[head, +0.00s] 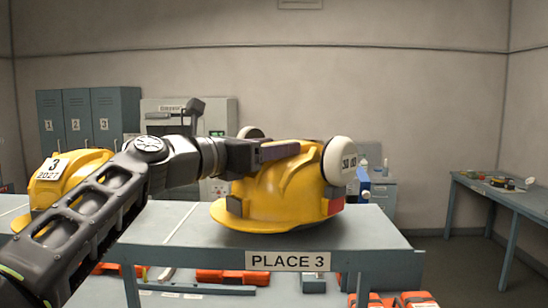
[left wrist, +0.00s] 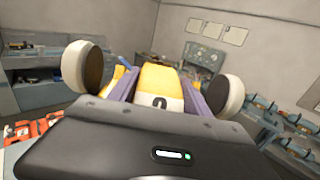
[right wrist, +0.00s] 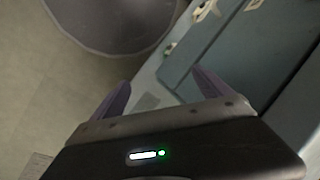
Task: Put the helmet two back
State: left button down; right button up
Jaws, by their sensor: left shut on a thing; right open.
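A yellow helmet (head: 275,203) with white ear muffs is at the table end marked PLACE 3; I cannot tell whether it rests on the top or hangs just above it. My left gripper (head: 280,151) is shut on its upper part. In the left wrist view the held helmet (left wrist: 160,80) lies between the fingers (left wrist: 160,92), its dark number partly hidden. Another yellow helmet (head: 70,180) labelled 3 and 2027 is at the left, partly behind my left arm. My right gripper (right wrist: 160,92) is open and empty in the right wrist view.
The blue-grey table (head: 370,228) carries the PLACE 3 sign (head: 287,261) on its front edge. Orange items lie on a lower shelf. Grey lockers (head: 88,115) stand behind left. A side table (head: 515,195) with small things stands at right. The table top right of the held helmet is clear.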

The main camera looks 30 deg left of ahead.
pick_arm(q)
jog(key=shift+f, duration=0.95)
jog(key=shift+c, duration=2.4)
grip_release()
jog(key=shift+f, duration=0.1)
jog(key=shift+s, duration=0.1)
jog(key=shift+s+a, duration=0.15)
jog(key=shift+s, duration=0.2)
jog(key=b+v, duration=0.3)
jog(key=v, duration=0.7)
jog(key=shift+s+a, duration=0.1)
jog(key=shift+s, duration=0.05)
jog(key=shift+s+a, duration=0.1)
jog(key=shift+s, duration=0.25)
